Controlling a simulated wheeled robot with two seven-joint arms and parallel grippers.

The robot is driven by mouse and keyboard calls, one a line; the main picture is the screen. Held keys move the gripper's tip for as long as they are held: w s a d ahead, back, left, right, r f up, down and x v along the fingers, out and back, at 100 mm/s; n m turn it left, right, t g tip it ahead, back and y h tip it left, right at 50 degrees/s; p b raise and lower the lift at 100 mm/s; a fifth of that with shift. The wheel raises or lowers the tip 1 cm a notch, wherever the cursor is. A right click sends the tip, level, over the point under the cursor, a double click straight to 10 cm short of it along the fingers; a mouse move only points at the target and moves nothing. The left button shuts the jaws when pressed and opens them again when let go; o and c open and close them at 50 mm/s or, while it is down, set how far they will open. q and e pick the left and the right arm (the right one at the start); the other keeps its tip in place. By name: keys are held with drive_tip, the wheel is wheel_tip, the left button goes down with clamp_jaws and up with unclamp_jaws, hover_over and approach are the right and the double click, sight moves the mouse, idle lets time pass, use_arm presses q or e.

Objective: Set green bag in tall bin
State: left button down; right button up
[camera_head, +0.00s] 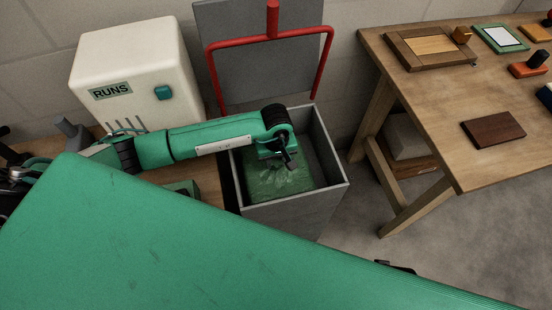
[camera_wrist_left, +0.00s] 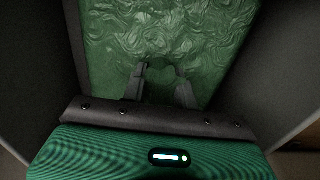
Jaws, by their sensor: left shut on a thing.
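The green bag (camera_head: 272,177) is crinkled and sits inside the tall grey bin (camera_head: 334,150), between its walls. Its crinkled surface fills much of the left wrist view (camera_wrist_left: 165,40). My left gripper (camera_head: 288,162) reaches over the bin's left wall and points down into it. In the left wrist view its two fingers (camera_wrist_left: 160,82) are shut on a pinch of the bag. The bin's open lid, a grey panel (camera_head: 262,70), stands up behind it. Whether the bag rests on the bin's floor is hidden. My right gripper is not in view.
A cream box marked RUNS (camera_head: 135,70) stands left of the bin. A red bar frame (camera_head: 272,35) is at the lid. A wooden table (camera_head: 440,110) with frames and blocks stands at the right.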

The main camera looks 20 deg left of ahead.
use_arm(q)
drive_tip(key=shift+f+b, duration=0.4)
drive_tip(key=shift+f, duration=0.05)
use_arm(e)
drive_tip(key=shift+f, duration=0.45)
use_arm(q)
drive_tip(key=c, duration=1)
unclamp_jaws()
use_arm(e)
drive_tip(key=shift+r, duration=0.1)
use_arm(q)
drive_tip(key=shift+r, duration=0.1)
wheel_tip(320, 180, up, 7)
drive_tip(key=p, duration=0.4)
drive_tip(key=shift+r, duration=0.1)
wheel_tip(320, 180, up, 6)
drive_tip(key=p, duration=0.3)
drive_tip(key=shift+r, duration=0.2)
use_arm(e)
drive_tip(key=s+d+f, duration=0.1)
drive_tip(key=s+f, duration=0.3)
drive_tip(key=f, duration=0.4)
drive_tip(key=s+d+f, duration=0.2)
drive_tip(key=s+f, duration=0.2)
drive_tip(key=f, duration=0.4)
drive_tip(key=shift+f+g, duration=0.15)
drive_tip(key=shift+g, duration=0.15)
